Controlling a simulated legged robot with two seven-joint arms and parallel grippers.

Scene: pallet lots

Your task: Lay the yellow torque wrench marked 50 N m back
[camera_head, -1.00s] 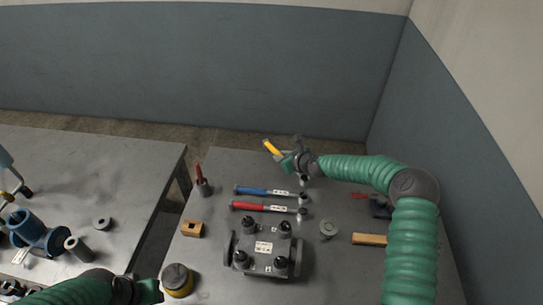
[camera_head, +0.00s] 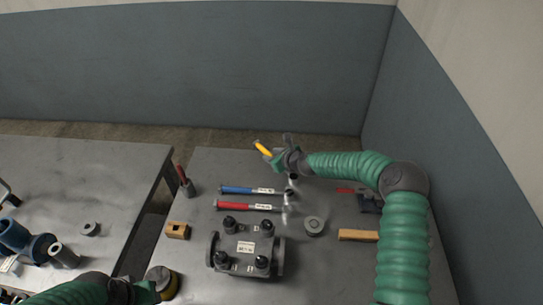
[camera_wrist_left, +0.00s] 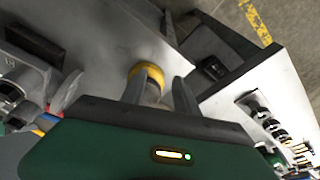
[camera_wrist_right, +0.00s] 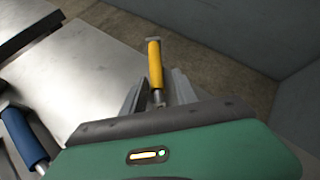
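The yellow-handled torque wrench (camera_head: 263,149) is in my right gripper (camera_head: 281,159), above the far edge of the right table. In the right wrist view the wrench (camera_wrist_right: 155,65) has its steel shaft between the two fingers (camera_wrist_right: 158,97), its yellow handle pointing away. Its marking cannot be read. A blue wrench (camera_head: 250,190) and a red wrench (camera_head: 247,206) lie side by side on the table below, heads to the right. My left gripper (camera_head: 147,290) is low at the left, and its fingers (camera_wrist_left: 160,92) stand apart in the left wrist view, near a yellow-and-dark round object (camera_wrist_left: 147,74).
A grey valve body (camera_head: 245,250) with several dark studs stands in front of the wrenches. Another table (camera_head: 90,185) is at left, across a gap.

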